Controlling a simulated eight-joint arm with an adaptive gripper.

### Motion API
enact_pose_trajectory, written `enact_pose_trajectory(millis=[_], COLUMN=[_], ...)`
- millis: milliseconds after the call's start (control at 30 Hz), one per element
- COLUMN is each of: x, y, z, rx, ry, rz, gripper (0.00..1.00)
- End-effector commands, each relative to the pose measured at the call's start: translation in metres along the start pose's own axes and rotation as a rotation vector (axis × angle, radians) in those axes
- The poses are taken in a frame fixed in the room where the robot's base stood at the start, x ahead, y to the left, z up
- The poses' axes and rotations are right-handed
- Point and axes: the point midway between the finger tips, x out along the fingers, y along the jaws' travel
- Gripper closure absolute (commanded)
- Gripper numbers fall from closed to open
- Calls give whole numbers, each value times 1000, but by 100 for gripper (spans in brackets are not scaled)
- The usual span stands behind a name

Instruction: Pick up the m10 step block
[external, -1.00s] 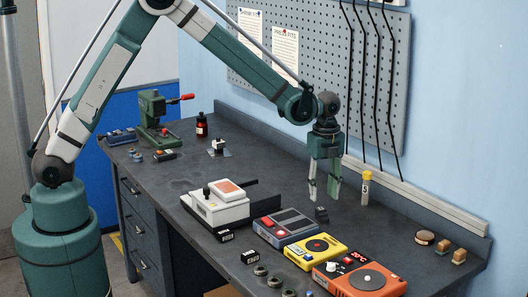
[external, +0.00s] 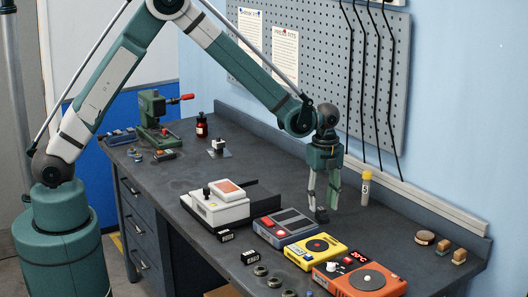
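A small dark block (external: 321,215) stands on the bench just behind the blue-grey device; it may be the m10 step block, but its marking is too small to read. My gripper (external: 322,208) points straight down over it. Its two fingers are apart, with the tips low at either side of the block's top. I cannot tell whether either finger touches it. Other small dark blocks with white labels (external: 225,236) and (external: 250,257) lie near the bench's front edge.
A yellow-capped tube (external: 365,190) stands right of my gripper. The blue-grey device (external: 286,228), yellow device (external: 317,250) and orange device (external: 360,278) line the front. A white device (external: 215,205) is to the left. The pegboard wall rises behind.

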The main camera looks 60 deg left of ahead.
Motion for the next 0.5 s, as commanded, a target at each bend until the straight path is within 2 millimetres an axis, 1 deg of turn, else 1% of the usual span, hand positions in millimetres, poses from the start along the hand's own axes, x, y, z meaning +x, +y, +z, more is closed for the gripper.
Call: enact_pose_trajectory(millis=[100,300,500], x=[14,32,38], y=[0,0,0], z=[1,1,1], rx=[0,0,0], ry=[0,0,0], rz=[0,0,0], gripper=[63,63,63])
